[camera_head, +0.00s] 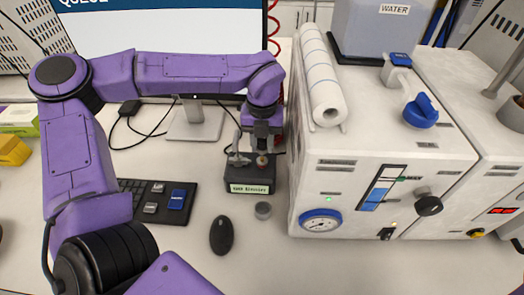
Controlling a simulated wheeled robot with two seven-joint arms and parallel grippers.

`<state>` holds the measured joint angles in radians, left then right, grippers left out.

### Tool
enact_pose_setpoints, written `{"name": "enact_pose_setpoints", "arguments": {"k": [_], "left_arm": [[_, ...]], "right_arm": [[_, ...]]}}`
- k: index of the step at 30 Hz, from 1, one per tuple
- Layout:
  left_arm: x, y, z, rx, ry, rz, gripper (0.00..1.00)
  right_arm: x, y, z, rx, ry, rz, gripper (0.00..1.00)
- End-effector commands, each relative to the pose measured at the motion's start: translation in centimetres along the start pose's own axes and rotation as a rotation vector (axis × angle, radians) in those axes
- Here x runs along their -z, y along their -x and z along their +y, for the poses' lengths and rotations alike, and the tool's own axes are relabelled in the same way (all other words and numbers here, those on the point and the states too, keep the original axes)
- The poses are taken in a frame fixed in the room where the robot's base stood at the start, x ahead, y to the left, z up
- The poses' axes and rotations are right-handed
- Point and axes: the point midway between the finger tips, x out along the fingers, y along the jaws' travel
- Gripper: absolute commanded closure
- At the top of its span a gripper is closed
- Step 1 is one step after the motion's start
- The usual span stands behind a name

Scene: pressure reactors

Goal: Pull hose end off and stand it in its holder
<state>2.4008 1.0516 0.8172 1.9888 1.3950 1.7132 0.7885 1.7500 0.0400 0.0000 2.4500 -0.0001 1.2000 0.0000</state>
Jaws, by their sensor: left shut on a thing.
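My left gripper (262,148) points down over a small dark box (248,189) with a pale label, left of the white reactor cabinet. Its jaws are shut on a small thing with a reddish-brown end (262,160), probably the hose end. It is too small to tell whether it touches the box. A grey upright part (237,154) stands at the box's left. A red coiled hose (273,28) hangs behind my left forearm, which hides its lower run. My right gripper is not in view.
The white cabinet (385,165) with a gauge (321,221) and paper roll (323,85) stands close on the right. The monitor (165,30) is behind.

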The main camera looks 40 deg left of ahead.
Motion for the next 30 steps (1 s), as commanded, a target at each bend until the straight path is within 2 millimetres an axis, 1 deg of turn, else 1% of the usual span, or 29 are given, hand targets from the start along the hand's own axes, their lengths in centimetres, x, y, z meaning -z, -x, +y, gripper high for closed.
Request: {"name": "enact_pose_setpoints", "arguments": {"k": [1,17,30], "left_arm": [[0.0,0.4,0.0,0.000,0.000,0.000,1.00],[0.0,2.5,0.0,0.000,0.000,0.000,1.00],[0.0,2.5,0.0,0.000,0.000,0.000,1.00]], "right_arm": [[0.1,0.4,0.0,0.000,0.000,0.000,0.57],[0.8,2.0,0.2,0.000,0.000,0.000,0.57],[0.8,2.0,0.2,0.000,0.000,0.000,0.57]]}}
